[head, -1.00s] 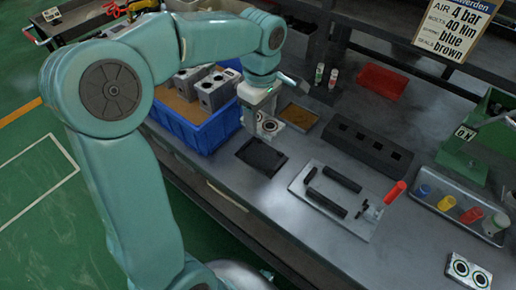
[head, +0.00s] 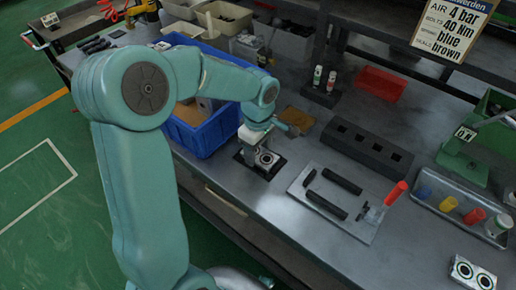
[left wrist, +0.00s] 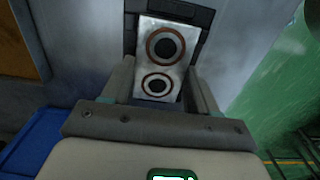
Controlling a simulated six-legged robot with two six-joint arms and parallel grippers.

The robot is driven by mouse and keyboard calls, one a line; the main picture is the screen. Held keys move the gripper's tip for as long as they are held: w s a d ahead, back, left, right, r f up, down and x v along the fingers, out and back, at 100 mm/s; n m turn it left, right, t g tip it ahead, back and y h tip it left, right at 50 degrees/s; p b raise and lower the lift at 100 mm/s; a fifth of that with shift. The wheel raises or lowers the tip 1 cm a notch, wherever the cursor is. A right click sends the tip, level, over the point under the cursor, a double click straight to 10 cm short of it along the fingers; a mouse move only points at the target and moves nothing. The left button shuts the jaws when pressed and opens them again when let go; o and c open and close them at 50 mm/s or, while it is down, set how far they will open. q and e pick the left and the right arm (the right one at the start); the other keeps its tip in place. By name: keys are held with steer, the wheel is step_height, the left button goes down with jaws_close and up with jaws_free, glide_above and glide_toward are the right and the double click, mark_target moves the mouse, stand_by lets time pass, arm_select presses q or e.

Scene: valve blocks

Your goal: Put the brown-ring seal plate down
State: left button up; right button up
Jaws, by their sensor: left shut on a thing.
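The brown-ring seal plate (left wrist: 162,66) is a pale metal plate with two round holes, each ringed in brown. It also shows small in the head view (head: 267,157). My left gripper (head: 260,152) points down and is shut on this plate; in the left wrist view its two fingers (left wrist: 160,88) flank the plate's near end. The plate is over or on a black pad (head: 274,174) on the bench, largely covered by plate and gripper. The pad also shows behind the plate in the wrist view (left wrist: 208,22). I cannot tell whether they touch.
A blue crate (head: 205,140) stands left of the gripper, partly behind my arm. A shallow brown-floored tray (head: 300,119) lies behind it. A black holed block (head: 368,146), a light plate with black bars (head: 345,222) and another two-ring plate (head: 472,272) are to the right.

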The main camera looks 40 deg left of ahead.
mark_target(258, 153)
arm_select(q)
steer(key=shift+f, duration=0.25)
steer(key=o, duration=1.2)
steer(key=shift+w, duration=0.1)
steer(key=shift+r, duration=0.1)
steer(key=shift+r, duration=0.5)
step_height(258, 153, up, 11)
steer(key=p, duration=0.1)
steer(key=shift+r+p, duration=0.15)
steer(key=shift+p, duration=0.25)
